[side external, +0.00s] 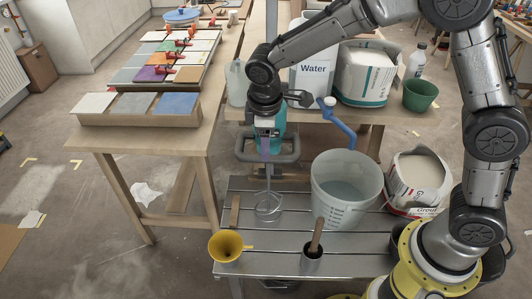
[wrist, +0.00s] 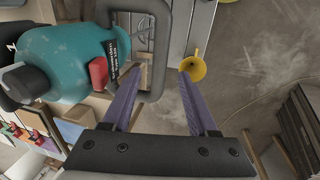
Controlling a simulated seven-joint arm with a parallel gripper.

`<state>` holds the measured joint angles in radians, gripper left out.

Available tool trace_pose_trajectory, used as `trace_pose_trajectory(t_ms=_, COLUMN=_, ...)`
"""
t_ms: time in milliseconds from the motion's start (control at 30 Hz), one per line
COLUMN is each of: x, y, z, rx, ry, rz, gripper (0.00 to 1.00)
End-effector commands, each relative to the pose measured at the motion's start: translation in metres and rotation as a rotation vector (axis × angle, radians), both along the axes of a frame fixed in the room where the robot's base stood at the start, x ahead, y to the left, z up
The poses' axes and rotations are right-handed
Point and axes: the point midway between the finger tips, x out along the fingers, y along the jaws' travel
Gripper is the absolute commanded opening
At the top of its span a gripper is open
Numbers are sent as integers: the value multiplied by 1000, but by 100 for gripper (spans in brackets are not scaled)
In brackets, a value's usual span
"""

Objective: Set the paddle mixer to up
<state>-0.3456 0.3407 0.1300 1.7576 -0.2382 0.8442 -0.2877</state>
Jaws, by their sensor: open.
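The paddle mixer (side external: 278,138) has a teal body, a grey loop handle and a thin shaft ending in a wire paddle (side external: 268,206). It is upright, with the paddle low over the slatted metal bench; I cannot tell what supports it. In the wrist view its teal body (wrist: 75,55) lies at the left, with a red part (wrist: 98,72) and the grey handle (wrist: 162,45) near my fingertips.
A bucket (side external: 345,200) holding liquid stands right of the paddle, with a grout bag (side external: 418,178) beyond. A water container (side external: 313,78) stands behind; tiles (side external: 137,103) are left.

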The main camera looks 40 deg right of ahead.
Motion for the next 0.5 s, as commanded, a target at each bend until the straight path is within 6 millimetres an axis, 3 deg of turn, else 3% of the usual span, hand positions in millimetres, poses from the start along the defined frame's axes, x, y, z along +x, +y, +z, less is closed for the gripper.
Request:
trace_pose_trajectory(t_ms=200, x=4, y=-5, z=-33, rx=-1, ry=3, rz=-1, gripper=59)
trace_pose_trajectory(t_ms=500, x=7, y=-7, z=-47, rx=0, ry=-1, rz=0, gripper=59)
